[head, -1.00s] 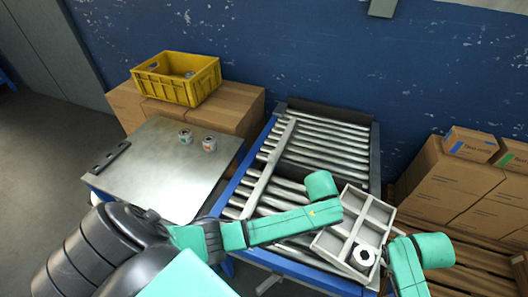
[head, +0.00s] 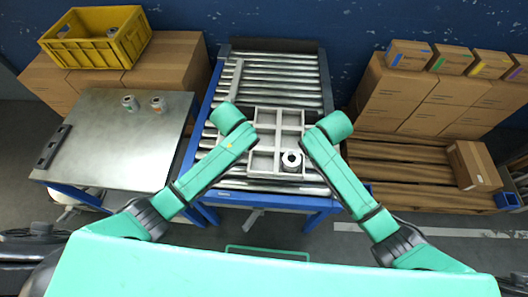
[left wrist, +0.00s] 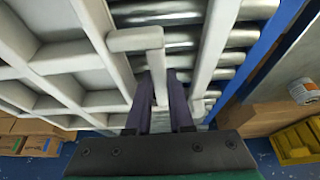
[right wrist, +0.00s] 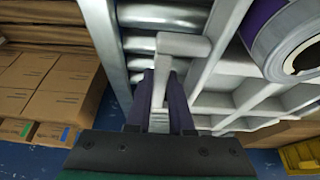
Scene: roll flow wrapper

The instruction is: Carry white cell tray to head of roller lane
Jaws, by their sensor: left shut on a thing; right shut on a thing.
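The white cell tray (head: 278,150) is over the near part of the roller lane (head: 283,72), roughly square with it. I cannot tell whether it touches the rollers. A white roll with a dark core (head: 291,161) stands in its near right cell; the roll also shows in the right wrist view (right wrist: 268,52). The other cells look empty. My left gripper (left wrist: 160,92) is shut on the tray's handle at its left side. My right gripper (right wrist: 160,92) is shut on the handle at its right side. The arm ends hide both grips in the head view.
A steel table (head: 105,145) with two small rolls (head: 130,103) (head: 158,105) stands left of the lane. A yellow crate (head: 97,50) sits on cartons behind it. Cartons on pallets (head: 405,93) stand to the right. A flat bar (head: 232,80) runs along the lane's left side.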

